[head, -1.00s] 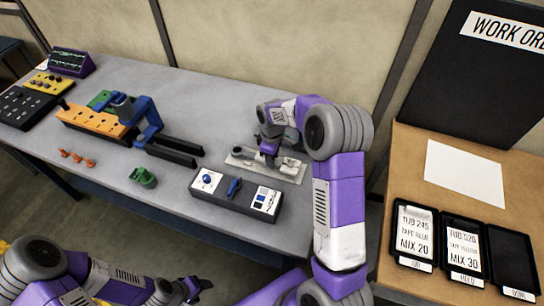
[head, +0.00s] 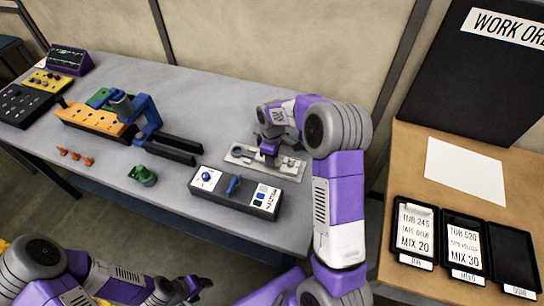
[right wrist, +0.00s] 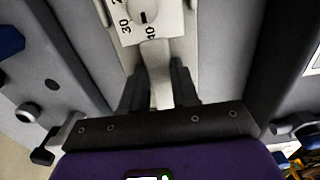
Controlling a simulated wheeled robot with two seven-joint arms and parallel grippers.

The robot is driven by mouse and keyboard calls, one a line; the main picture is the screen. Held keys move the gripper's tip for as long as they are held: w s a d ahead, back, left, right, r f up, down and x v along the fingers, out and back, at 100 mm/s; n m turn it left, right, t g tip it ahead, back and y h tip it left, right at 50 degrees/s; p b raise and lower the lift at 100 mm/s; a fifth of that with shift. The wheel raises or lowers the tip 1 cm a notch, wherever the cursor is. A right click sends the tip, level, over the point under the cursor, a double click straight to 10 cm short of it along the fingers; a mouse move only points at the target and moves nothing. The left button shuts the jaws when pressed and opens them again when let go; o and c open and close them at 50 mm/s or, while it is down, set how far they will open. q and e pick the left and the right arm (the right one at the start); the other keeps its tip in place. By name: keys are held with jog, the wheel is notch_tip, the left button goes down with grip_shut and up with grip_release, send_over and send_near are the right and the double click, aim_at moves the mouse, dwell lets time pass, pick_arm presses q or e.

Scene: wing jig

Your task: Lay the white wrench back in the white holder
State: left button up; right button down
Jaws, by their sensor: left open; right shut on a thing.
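The white wrench (right wrist: 159,62) is gripped between the two dark fingers of my right gripper (right wrist: 160,88) in the right wrist view. Its white plate with a dial and the numbers 30 and 40 shows at the top of that view. In the head view my right gripper (head: 268,150) points down at the pale holder (head: 286,176), over its left and middle part. The arm and gripper hide much of the wrench there, and I cannot tell whether it touches the holder. My left gripper (head: 192,288) is open and empty at the bottom of the head view, off the table.
A control box (head: 236,192) with a blue lever stands in front of the holder. A blue clamp (head: 148,128) with dark bars and an orange block (head: 92,120) stand to the left. A green part (head: 143,176) and small orange pieces (head: 75,157) lie near the front edge.

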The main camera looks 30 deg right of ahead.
jog(key=c, duration=0.8)
grip_release()
notch_tip(320, 180, up, 8)
jog(key=shift+f+p, duration=0.2)
jog(key=shift+p, duration=0.5)
